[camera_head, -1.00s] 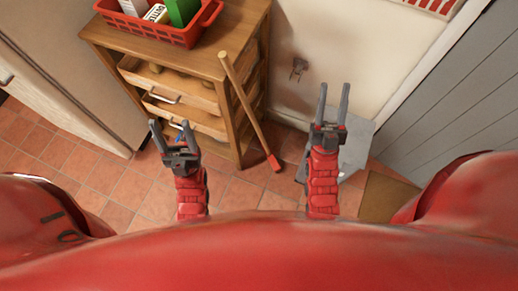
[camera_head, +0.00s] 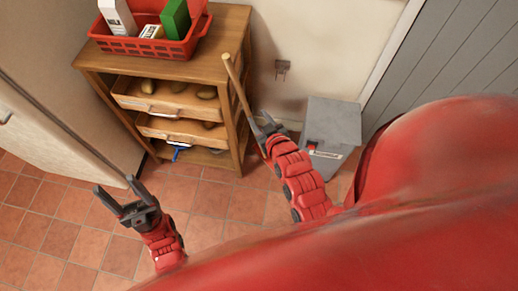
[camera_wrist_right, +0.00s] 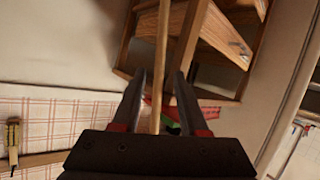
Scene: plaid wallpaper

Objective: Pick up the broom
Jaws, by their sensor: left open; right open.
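The broom (camera_head: 236,82) is a long thin wooden stick leaning upright at the right side of the wooden shelf unit. Its lower part is hidden behind my right gripper and arm. My right gripper (camera_head: 258,117) is open at the broom's handle. In the right wrist view the handle (camera_wrist_right: 162,60) runs between the two spread fingers of the gripper (camera_wrist_right: 161,80), with gaps visible on both sides. My left gripper (camera_head: 114,184) is open and empty over the tiled floor at the left, well away from the broom.
The wooden shelf unit (camera_head: 185,70) has open drawers (camera_head: 165,97) and a red basket (camera_head: 143,46) of boxes on top. A grey bin (camera_head: 333,120) stands right of my right gripper. The tiled floor (camera_head: 60,225) at left is clear.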

